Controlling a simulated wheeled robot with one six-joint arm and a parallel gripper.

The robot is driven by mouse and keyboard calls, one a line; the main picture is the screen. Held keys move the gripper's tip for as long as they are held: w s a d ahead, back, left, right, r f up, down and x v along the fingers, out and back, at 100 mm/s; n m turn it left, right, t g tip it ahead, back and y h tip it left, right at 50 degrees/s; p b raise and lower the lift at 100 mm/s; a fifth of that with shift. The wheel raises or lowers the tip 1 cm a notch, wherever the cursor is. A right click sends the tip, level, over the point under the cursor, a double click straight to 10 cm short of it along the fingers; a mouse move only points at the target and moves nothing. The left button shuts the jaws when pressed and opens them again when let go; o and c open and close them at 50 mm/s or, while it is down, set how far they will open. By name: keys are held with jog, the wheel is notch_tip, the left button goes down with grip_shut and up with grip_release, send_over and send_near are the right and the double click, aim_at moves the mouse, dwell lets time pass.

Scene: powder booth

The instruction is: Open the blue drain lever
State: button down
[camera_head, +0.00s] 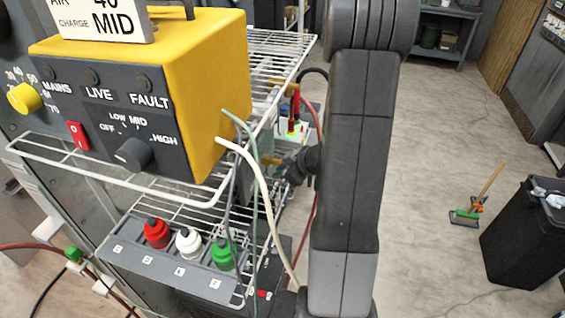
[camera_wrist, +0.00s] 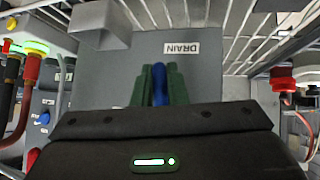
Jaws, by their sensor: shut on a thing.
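The blue drain lever (camera_wrist: 159,88) shows in the middle of the wrist view, in front of a grey panel (camera_wrist: 120,72) with a white DRAIN label (camera_wrist: 182,47). My gripper (camera_wrist: 161,84) has its green fingers on both sides of the lever and is shut on it. The lower part of the lever is hidden behind the dark gripper body, so its full angle cannot be told. In the head view my arm stands in the middle, and the lever and fingertips cannot be made out there.
A yellow control box (camera_head: 198,75) sits on the white wire shelf (camera_head: 130,178) at left. Red, white and green bottles stand in a grey rack (camera_head: 165,268) below. Loose hoses (camera_head: 265,190) hang near my arm.

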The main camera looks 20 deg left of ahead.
jog(key=shift+s+m+g, duration=0.3)
jog(key=shift+m+g, duration=0.1)
jog(key=shift+g, duration=0.3)
jog(key=shift+f, duration=0.1)
jog(key=c, duration=1.5)
grip_release()
jog(key=shift+o, duration=0.2)
jog(key=v, duration=1.4)
jog(key=shift+a, duration=0.1)
